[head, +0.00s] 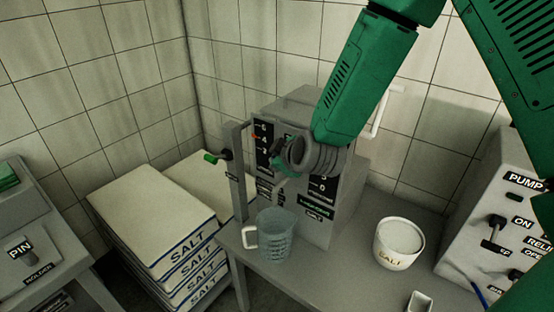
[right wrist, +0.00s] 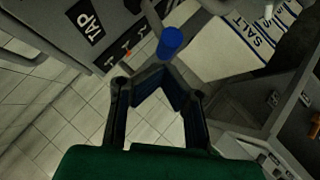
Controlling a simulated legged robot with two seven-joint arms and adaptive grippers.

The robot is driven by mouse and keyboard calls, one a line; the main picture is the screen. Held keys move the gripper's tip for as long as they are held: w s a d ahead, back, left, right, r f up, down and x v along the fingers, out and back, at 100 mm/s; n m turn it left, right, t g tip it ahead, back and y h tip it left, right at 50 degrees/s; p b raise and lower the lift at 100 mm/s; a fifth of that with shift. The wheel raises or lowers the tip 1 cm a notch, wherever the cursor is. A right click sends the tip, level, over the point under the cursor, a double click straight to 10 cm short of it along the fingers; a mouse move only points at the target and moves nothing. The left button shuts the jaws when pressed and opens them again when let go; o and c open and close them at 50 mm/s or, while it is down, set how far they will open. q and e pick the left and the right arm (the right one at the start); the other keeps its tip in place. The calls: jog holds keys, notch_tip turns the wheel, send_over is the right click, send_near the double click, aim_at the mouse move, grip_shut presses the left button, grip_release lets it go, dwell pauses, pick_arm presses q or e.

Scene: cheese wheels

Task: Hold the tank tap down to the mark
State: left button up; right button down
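The grey tank (head: 338,205) stands on a table against the tiled wall, with numbered black scales on its front. The tap spout (head: 283,181) shows in part below my right gripper. A clear bluish jug (head: 277,237) with a white handle stands upright below it. My right arm reaches in from the upper right, and its wrist hides part of the tank front. In the right wrist view, the fingers of my right gripper (right wrist: 160,76) come together at the tips. A blue cylinder (right wrist: 169,42) lies just beyond them; contact is unclear. A TAP label (right wrist: 88,25) is nearby. My left gripper is out of view.
A grey post (head: 237,175) stands left of the tank, near a green-ended lever (head: 211,157). Stacked salt bags (head: 150,220) are at left. A white salt tub (head: 399,243) stands right of the jug. A pump panel (head: 505,215) is at right.

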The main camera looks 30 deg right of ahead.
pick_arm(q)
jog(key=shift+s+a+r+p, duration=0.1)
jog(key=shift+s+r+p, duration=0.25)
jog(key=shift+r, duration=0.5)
pick_arm(e)
jog(key=s+d+r, duration=0.1)
jog(key=s+r, duration=0.6)
jog(key=r, duration=0.2)
jog(key=shift+s, duration=0.2)
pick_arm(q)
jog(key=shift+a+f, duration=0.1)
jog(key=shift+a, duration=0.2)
pick_arm(e)
jog(key=shift+a, duration=0.25)
